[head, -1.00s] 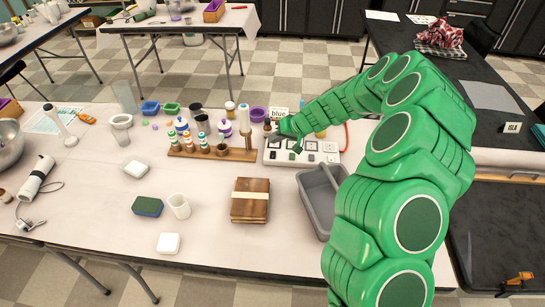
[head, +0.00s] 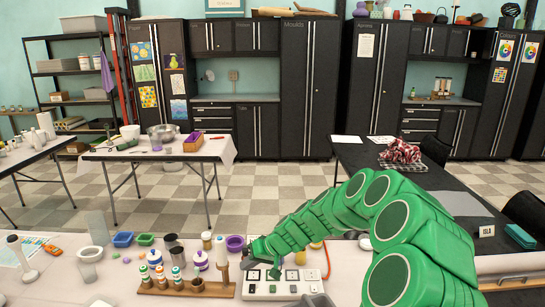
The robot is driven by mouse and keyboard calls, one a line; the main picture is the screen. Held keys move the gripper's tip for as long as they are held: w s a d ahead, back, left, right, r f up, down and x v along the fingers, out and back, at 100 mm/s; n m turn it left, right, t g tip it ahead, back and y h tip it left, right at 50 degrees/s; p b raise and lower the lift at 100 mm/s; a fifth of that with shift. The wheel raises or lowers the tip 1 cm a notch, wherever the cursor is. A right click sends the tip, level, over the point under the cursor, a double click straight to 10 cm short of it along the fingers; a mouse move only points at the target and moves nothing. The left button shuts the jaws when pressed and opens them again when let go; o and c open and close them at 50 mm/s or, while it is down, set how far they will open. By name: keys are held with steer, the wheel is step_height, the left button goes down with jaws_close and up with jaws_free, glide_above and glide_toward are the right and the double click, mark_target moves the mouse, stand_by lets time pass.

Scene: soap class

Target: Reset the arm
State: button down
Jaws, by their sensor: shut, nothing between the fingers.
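My green arm reaches in from the lower right of the head view, bent at the elbow, over the back part of the near table (head: 60,270). My gripper (head: 250,258) is at the far end of the arm, small and partly hidden. It is shut and empty, above or just behind the left end of a white switch panel (head: 285,289). I cannot tell whether it touches the panel.
A wooden rack (head: 212,291) with small bottles stands left of the panel. A purple bowl (head: 235,243), cups and blue and green tubs (head: 122,240) stand near. A dark table (head: 365,160) is at right; cabinets (head: 310,100) line the back wall.

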steer(key=s+d+r+n+g+h, duration=0.1)
steer(key=s+d+r, duration=0.1)
steer(key=s+r, duration=0.65)
steer(key=s+d+r+g+h, duration=0.15)
steer(key=s+r, duration=0.35)
steer(key=s, duration=0.6)
steer(key=s+d+r+m+h, duration=0.1)
steer(key=s+d+m+h, duration=0.1)
steer(key=s+d, duration=0.7)
steer(key=s+d+r+m+g+h, duration=0.1)
steer(key=s+d+m+h, duration=0.2)
steer(key=s+d, duration=0.7)
steer(key=s+h, duration=0.1)
steer(key=s, duration=0.6)
steer(key=shift+s+d+r, duration=0.15)
steer(key=shift+s+d, duration=0.05)
